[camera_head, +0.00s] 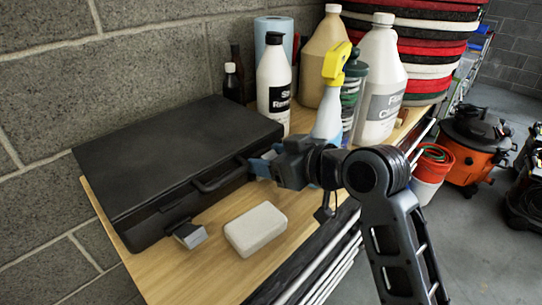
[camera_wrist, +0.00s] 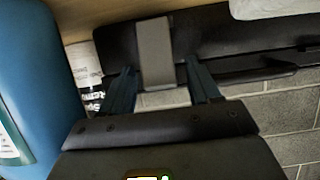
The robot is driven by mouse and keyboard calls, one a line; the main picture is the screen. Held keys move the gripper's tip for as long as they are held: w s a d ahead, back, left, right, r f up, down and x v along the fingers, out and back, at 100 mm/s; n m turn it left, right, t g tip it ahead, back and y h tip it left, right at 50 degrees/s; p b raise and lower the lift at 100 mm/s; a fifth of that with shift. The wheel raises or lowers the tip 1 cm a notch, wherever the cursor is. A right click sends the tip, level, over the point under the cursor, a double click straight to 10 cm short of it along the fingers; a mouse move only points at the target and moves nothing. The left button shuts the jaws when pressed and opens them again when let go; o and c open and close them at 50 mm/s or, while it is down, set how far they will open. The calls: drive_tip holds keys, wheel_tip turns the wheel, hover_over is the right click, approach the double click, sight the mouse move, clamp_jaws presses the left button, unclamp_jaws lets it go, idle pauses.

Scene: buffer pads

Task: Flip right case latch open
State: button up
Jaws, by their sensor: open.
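The black case (camera_head: 165,155) lies closed-looking on a wooden bench top, its handle (camera_head: 220,180) on the front side. The left latch (camera_head: 189,235) is a grey plate sticking out from the case front. The right latch (camera_wrist: 155,55) shows in the wrist view as a grey plate at the case front; in the head view my gripper hides it. My gripper (camera_head: 260,165) is at the right end of the case front. Its blue fingers are open, one on each side of the right latch; whether they touch it I cannot tell.
A pale sponge-like block (camera_head: 256,229) lies in front of the case. A spray bottle (camera_head: 329,115) stands just behind my gripper, and its blue side (camera_wrist: 35,80) is close in the wrist view. A white bottle (camera_head: 273,80) and large jugs stand behind. A block wall backs the bench.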

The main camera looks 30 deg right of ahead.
drive_tip(key=c, duration=1)
drive_tip(key=shift+f, duration=0.1)
drive_tip(key=shift+s+f+b, duration=0.1)
drive_tip(key=shift+b, duration=0.35)
drive_tip(key=shift+s+f+t+b, duration=0.2)
drive_tip(key=shift+t+b, duration=0.2)
drive_tip(key=shift+b, duration=0.55)
drive_tip(key=shift+s+d+r+t+b, duration=0.1)
drive_tip(key=shift+t+b, duration=0.2)
drive_tip(key=shift+b, duration=0.4)
drive_tip(key=shift+r, duration=0.15)
